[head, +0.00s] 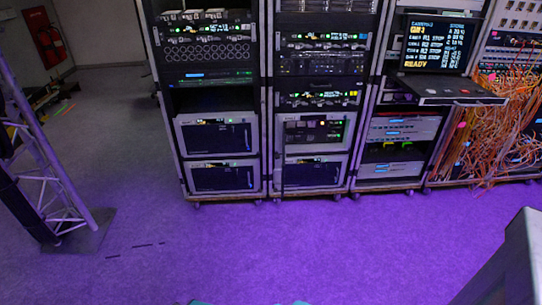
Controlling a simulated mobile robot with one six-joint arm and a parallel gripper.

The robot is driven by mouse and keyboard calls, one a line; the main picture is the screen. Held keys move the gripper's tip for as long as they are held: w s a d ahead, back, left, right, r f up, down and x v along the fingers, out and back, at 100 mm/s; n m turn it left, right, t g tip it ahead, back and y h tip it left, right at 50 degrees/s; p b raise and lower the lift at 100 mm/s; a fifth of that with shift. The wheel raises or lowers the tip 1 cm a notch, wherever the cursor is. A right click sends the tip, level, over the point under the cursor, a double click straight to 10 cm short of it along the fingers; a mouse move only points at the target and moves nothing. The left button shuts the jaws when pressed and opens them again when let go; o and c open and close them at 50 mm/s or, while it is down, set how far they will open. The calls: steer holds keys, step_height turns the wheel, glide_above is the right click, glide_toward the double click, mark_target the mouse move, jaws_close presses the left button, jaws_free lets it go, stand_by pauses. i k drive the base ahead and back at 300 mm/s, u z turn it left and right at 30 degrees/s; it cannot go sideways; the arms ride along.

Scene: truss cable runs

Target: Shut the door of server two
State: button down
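Four-sided grey server units sit low in the two left racks, and I cannot read which one is server two. In the middle rack, the upper unit (316,132) shows a lit, detailed front, unlike the dark fronts of the others; its door appears open, but the door panel is not clear. A thin dark upright edge (283,150) runs along its left side. The unit below it (314,173) has a dark front that looks shut. In the left rack, the upper unit (218,137) and lower unit (223,177) also look shut. My gripper is not in view.
A right rack (400,130) carries a pulled-out console with a screen (437,44). Orange cables (495,125) hang at the far right. A truss tower (50,170) stands left, and a grey block (508,265) fills the lower right corner.

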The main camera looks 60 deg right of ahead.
mark_target(283, 169)
steer(key=z, duration=0.2)
steer(key=i, duration=0.9)
steer(key=u, duration=0.2)
